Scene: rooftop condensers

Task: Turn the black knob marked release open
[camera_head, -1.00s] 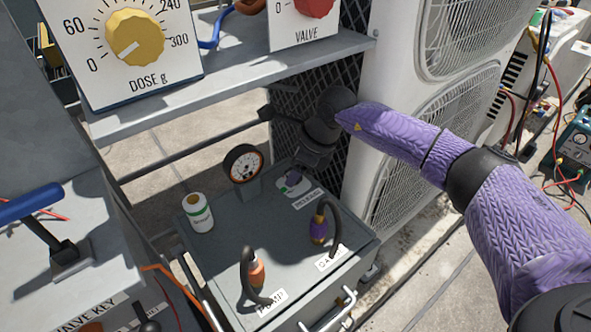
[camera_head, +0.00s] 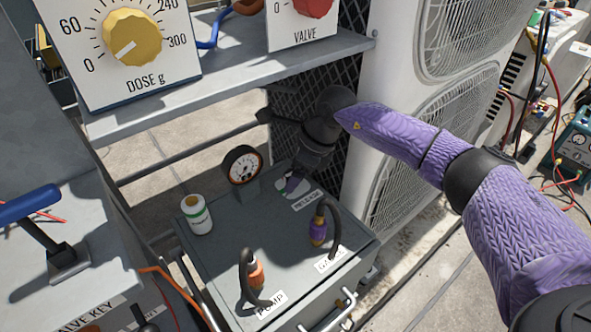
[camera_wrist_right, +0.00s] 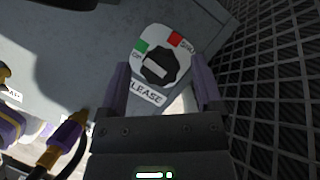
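The black knob (camera_wrist_right: 160,67) sits on a round white plate (camera_wrist_right: 147,43) in the right wrist view. The plate has a green patch on the left and a red patch on the right, with partly readable words beside them. A pale bar shows on the knob's face. The release label (camera_head: 308,200) lies beside it on the grey box's top. My right gripper (camera_wrist_right: 163,68) is open, with its purple fingers on either side of the knob in the picture; I cannot tell if they touch it. My left gripper is out of view.
The grey box (camera_head: 220,255) also carries a gauge (camera_head: 242,165), a white bottle (camera_head: 196,214) and two hose fittings. A mesh panel (camera_wrist_right: 275,80) and a white condenser (camera_head: 385,60) stand close on the right.

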